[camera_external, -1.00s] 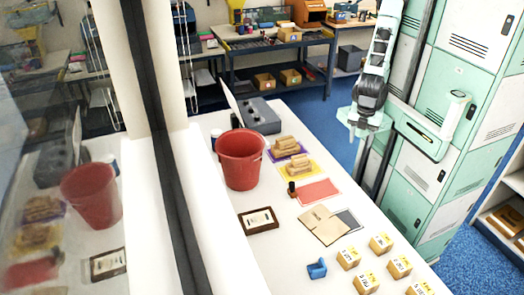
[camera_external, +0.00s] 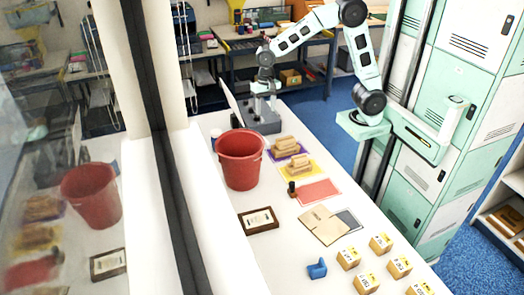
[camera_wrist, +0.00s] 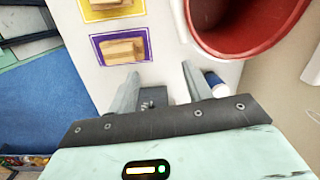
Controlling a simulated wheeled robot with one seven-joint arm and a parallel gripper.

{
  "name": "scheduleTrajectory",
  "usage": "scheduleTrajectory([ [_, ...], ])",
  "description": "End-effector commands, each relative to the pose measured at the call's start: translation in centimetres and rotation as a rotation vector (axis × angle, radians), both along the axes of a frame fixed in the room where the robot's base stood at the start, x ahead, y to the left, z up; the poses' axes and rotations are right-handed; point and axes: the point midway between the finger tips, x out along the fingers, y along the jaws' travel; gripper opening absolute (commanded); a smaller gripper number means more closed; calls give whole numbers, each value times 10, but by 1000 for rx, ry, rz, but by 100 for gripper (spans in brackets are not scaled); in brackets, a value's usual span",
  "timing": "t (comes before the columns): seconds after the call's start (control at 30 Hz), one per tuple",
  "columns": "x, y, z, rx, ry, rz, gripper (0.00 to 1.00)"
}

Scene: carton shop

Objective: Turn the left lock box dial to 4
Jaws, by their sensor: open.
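The dark grey lock box (camera_external: 266,126) stands at the far end of the white table, with a pale upright panel at its left. My gripper (camera_external: 264,108) is over it, fingers pointing down. The gripper hides much of the box top in the external view. In the wrist view, my gripper (camera_wrist: 160,70) is open, its two fingers apart. Part of the dark box (camera_wrist: 158,92) shows between them, with a small dial-like shape near the gripper body. I cannot read any number, nor tell whether a finger touches a dial.
A red bucket (camera_external: 240,160) stands just in front of the box. Purple (camera_external: 286,153) and yellow (camera_external: 299,172) mats with wooden blocks lie beside it. A blue-and-white cylinder (camera_wrist: 214,82) is near the right finger. Small labelled boxes stand at the table's near end.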

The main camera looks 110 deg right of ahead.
Motion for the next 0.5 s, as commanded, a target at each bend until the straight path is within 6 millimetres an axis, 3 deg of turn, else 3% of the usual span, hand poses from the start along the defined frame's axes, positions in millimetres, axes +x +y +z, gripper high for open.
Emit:
scheduleTrajectory([
  [0.03,0,-54,-4,-11,15,-202,50],
  [0.1,-8,-114,-4,-26,34,-445,50],
  [0.2,-25,-176,-3,-45,53,-701,50],
  [0.33,-42,-217,-2,-62,66,-880,50],
  [0.5,-47,-226,-9,-66,70,-926,50],
])
